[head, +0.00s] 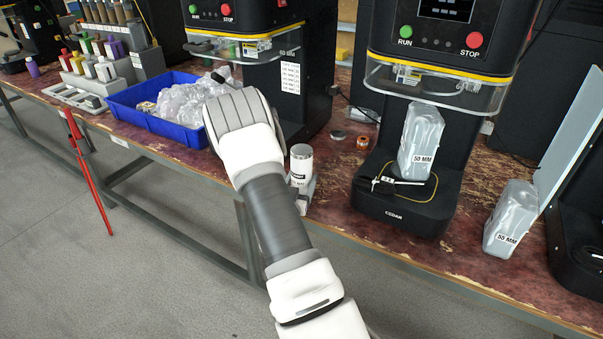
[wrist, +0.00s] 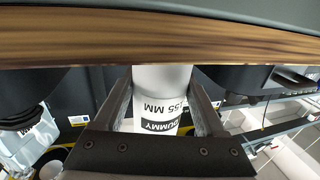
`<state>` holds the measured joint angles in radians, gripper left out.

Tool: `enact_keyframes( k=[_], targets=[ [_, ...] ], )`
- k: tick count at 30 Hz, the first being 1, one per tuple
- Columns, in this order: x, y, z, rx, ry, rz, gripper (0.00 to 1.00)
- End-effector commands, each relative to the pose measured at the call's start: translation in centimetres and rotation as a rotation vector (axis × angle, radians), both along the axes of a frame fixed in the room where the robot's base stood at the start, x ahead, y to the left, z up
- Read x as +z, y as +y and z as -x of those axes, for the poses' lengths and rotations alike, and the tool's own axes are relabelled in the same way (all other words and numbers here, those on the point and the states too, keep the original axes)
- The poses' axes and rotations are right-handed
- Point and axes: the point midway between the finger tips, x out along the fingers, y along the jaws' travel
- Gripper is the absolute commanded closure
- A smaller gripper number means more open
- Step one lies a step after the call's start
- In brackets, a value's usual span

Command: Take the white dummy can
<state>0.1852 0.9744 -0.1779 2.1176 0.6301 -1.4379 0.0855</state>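The white dummy can (head: 301,160) stands upright near the table's front edge in the head view, with a dark label band. In the wrist view, which is upside down, the can (wrist: 162,88) shows its "DUMMY 55 MM" label. My gripper (wrist: 161,88) has one finger on each side of the can. The fingers look close to its sides, but I cannot tell whether they touch it. In the head view my arm covers the hand and the ground just left of the can. The can's base is hidden behind the table edge in the wrist view.
A blue bin (head: 159,126) of clear bags stands left of my arm. A seamer (head: 437,90) stands to the right with a wrapped "50 MM" piece (head: 421,135) on its base. A wrapped "55 MM" piece (head: 511,218) stands further right. The table's wooden edge (wrist: 160,38) lies close above my fingers in the wrist view.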

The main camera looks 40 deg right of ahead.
Motion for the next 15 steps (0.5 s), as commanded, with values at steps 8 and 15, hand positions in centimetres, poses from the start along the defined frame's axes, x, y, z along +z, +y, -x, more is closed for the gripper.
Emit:
enact_keyframes(
  k=[8,15],
  targets=[
    [-0.01,0.02,0.02,0.0,0.0,0.0,0.85],
    [0.05,0.02,0.01,0.0,-0.001,0.0,0.95]
  ],
)
